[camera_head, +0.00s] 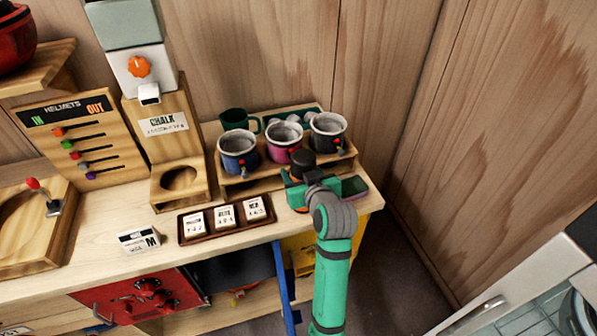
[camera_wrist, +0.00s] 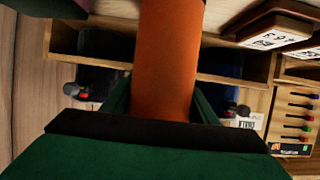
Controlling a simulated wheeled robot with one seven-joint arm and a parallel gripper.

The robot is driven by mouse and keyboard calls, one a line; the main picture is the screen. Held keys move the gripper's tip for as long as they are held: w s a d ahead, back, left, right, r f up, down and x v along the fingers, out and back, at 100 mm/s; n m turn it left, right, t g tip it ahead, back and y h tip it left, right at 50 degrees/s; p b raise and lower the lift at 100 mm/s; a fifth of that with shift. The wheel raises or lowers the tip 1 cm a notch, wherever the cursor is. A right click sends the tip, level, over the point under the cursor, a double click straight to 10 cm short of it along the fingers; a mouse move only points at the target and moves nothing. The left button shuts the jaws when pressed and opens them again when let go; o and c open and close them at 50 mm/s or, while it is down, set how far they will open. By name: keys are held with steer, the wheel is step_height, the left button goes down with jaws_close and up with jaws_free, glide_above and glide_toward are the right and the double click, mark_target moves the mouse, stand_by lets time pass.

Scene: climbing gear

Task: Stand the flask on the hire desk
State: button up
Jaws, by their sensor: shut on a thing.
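The flask is an orange cylinder (camera_wrist: 168,55) that fills the middle of the wrist view. Its dark cap (camera_head: 302,163) shows in the head view above my gripper (camera_head: 306,188). The green fingers (camera_wrist: 164,108) are shut on the flask's body, one on each side. The flask looks roughly upright over the right end of the wooden hire desk (camera_head: 100,222), in front of the mug rack. Its base is hidden behind my gripper and arm, so I cannot tell whether it touches the desktop.
Blue, pink and black mugs (camera_head: 238,152) stand on the wooden rack (camera_head: 232,181) just behind the flask. A brown tray of white tags (camera_head: 225,216) lies left of my gripper. A white M card (camera_head: 139,239) and the chalk dispenser (camera_head: 178,130) are farther left.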

steer(key=o, duration=1.3)
steer(key=shift+a, duration=0.1)
steer(key=v, duration=1.2)
steer(key=shift+w+r, duration=0.1)
steer(key=shift+r, duration=0.1)
